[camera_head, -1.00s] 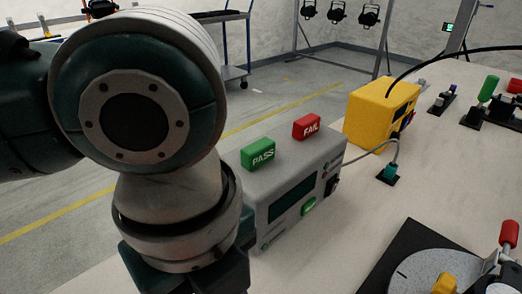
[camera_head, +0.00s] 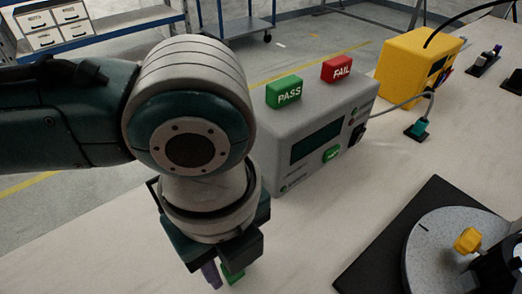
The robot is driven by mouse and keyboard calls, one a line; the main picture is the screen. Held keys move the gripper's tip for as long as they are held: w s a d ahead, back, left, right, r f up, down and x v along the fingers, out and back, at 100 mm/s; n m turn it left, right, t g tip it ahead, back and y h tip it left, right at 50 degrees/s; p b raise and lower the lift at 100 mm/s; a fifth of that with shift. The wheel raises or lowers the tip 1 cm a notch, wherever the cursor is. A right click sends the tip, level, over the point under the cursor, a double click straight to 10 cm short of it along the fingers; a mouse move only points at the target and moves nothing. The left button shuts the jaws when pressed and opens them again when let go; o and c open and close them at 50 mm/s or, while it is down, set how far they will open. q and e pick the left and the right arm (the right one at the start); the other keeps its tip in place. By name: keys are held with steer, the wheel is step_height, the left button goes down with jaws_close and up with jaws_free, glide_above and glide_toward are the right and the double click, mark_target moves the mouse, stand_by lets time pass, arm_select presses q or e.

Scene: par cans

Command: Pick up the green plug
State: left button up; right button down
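My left gripper (camera_head: 222,262) comes down at the bottom of the view, in front of the grey tester. A small green piece (camera_head: 232,273), perhaps the green plug, shows just under its dark fingers. A teal plug with a grey cable (camera_head: 421,127) stands in a small black base on the table, apart from the gripper. My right gripper is not in view.
The grey tester (camera_head: 300,130) carries green PASS (camera_head: 284,91) and red FAIL (camera_head: 337,69) blocks. A yellow box (camera_head: 405,65) stands behind it. A round fixture with a yellow knob (camera_head: 467,240) is at lower right on a black plate (camera_head: 375,262). The white table is clear between.

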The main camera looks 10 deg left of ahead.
arm_select(q)
jaws_close()
steer(key=shift+r, duration=0.1)
stand_by(0.3)
